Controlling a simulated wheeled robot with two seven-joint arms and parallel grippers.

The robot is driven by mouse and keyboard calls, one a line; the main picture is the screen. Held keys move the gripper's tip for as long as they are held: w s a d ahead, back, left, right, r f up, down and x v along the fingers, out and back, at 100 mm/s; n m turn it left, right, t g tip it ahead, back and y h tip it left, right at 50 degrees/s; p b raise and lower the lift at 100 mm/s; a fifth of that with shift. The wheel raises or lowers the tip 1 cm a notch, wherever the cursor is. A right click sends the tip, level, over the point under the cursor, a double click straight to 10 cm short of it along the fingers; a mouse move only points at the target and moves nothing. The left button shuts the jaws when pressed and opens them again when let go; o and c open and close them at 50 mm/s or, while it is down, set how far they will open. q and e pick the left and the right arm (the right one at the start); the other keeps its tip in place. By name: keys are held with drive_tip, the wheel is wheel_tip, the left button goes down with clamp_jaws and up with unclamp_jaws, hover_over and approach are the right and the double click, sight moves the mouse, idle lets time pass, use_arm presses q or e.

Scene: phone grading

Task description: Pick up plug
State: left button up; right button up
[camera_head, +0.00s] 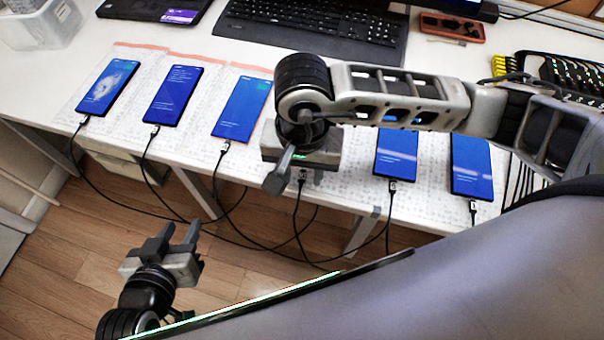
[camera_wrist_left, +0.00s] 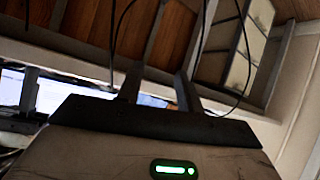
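Several plugs on black cables sit at the near ends of the phones along the table's front edge. They include the left plug (camera_head: 83,120), the second plug (camera_head: 153,130), the third plug (camera_head: 224,148) and two at right (camera_head: 392,186) (camera_head: 473,207). Another plug (camera_head: 302,174) shows just right of my right gripper (camera_head: 276,180), which hangs over the front edge and hides the phone there. Its finger opening is not clear. My left gripper (camera_head: 177,236) is open and empty, below the table edge, apart from the plugs. Its spread fingers show in the left wrist view (camera_wrist_left: 160,88).
Phones such as the left one (camera_head: 108,88) lie in a row on the white table (camera_head: 155,30). A keyboard (camera_head: 312,30), a laptop (camera_head: 155,10) and a red tray (camera_head: 452,27) are behind. Cables (camera_head: 250,236) hang in loops before the table, close to my left gripper.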

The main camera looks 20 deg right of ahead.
clamp_jaws()
